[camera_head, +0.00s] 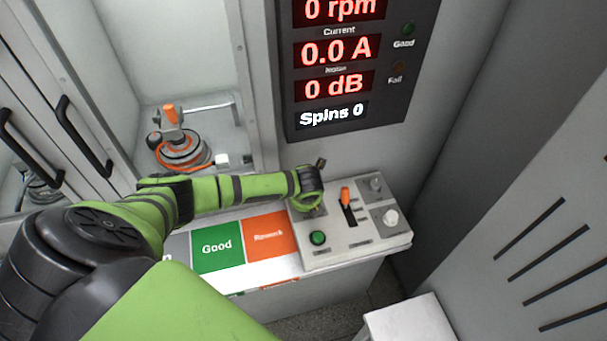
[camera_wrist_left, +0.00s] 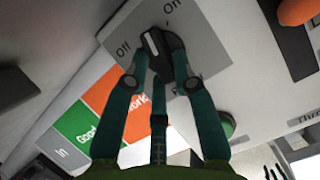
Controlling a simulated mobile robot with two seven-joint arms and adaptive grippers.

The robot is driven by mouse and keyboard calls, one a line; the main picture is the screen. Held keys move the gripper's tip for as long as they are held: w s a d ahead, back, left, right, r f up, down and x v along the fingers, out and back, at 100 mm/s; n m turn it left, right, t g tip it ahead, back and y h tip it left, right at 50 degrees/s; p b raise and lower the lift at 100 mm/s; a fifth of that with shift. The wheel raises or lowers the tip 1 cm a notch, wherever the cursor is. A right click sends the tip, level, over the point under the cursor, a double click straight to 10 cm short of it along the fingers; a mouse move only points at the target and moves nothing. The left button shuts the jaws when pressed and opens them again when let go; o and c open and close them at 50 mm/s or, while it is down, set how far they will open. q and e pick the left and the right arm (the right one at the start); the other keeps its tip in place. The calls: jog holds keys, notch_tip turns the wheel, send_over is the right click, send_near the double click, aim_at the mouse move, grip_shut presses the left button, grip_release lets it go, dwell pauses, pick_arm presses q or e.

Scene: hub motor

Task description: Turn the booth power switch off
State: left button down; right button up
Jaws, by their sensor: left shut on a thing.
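The booth power switch is a black rotary knob (camera_wrist_left: 155,42) on a grey plate marked Off and On in the left wrist view. A pale line on the knob lies between the two labels; I cannot tell clearly which one it points to. My left gripper (camera_wrist_left: 161,78) is shut on the knob, with a green finger on either side of it. In the head view my left gripper (camera_head: 312,196) is at the left back of the control panel (camera_head: 340,258), where it mostly hides the switch.
On the panel are an orange lever (camera_head: 346,196), a green button (camera_head: 318,238) and a white knob (camera_head: 390,217). The display (camera_head: 338,84) reads 0 rpm, 0.0 A, 0 dB and Spins 0. A hub motor (camera_head: 180,150) sits inside the booth, left of the panel.

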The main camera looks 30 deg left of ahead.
pick_arm(q)
jog(key=shift+w+d+r+n+g+y+p, duration=0.1)
jog(key=shift+n+g+y+p, duration=0.1)
jog(key=shift+n, duration=0.25)
jog(key=shift+w+d+r+n+g+y+p, duration=0.1)
jog(key=shift+n+p, duration=0.1)
jog(key=shift+n, duration=0.25)
jog(key=n, duration=0.2)
jog(key=shift+w+d+f+n+g+y+p, duration=0.1)
jog(key=shift+d+n+g+y+p, duration=0.05)
jog(key=shift+n+g+y+p, duration=0.2)
jog(key=shift+w+d+n+g, duration=0.15)
jog(key=shift+n+g, duration=0.3)
jog(key=shift+n, duration=0.8)
jog(key=shift+w+n+g+y, duration=0.15)
jog(key=shift+n+g+y, duration=0.3)
jog(key=shift+n, duration=1.05)
